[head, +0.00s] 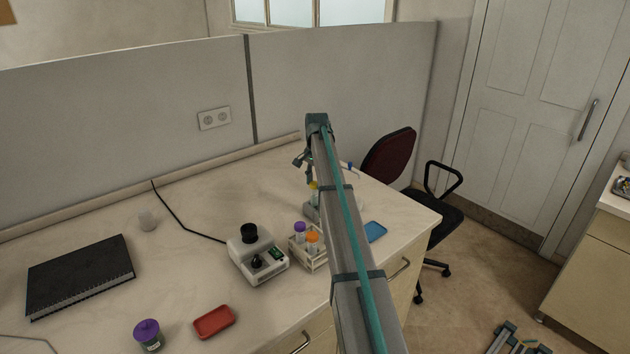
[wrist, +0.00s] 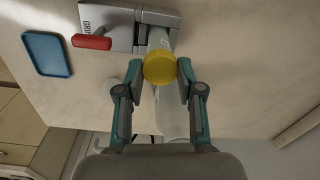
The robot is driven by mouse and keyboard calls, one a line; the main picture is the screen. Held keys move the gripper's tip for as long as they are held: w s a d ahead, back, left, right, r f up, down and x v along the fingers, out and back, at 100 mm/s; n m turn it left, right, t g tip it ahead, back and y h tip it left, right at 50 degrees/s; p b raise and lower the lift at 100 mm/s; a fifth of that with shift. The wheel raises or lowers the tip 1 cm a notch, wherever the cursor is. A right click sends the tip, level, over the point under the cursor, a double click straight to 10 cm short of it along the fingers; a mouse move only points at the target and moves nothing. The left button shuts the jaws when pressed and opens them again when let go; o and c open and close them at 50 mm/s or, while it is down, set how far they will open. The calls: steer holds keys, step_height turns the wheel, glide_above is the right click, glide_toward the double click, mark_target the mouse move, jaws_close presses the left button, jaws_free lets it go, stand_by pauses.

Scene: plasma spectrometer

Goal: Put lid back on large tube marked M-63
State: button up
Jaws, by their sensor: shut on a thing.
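A yellow lid (wrist: 160,67) sits between the fingertips of my gripper (wrist: 159,72) in the wrist view, with a finger on each side. My gripper is shut on it. A pale tube (wrist: 159,40) shows beside the lid, at a grey holder (wrist: 115,22) with a red handle (wrist: 92,43). I cannot tell whether the lid is seated on the tube. In the head view the yellow lid (head: 313,186) shows small below my gripper (head: 309,176), partly behind my arm. No M-63 marking is readable.
A rack (head: 316,262) holds purple- and orange-capped tubes, next to a white device (head: 257,256) with a black top. A blue tray (head: 375,232), red tray (head: 214,322), purple-lidded jar (head: 149,336) and black notebook (head: 80,275) lie around. The table's middle left is mostly clear.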

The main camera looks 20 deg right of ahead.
stand_by(0.3)
steer(key=o, duration=1.2)
steer(key=shift+r+p, duration=1.75)
steer(key=shift+r, duration=1.75)
jaws_close()
steer(key=shift+f+b, duration=0.4)
steer(key=shift+f, duration=1.05)
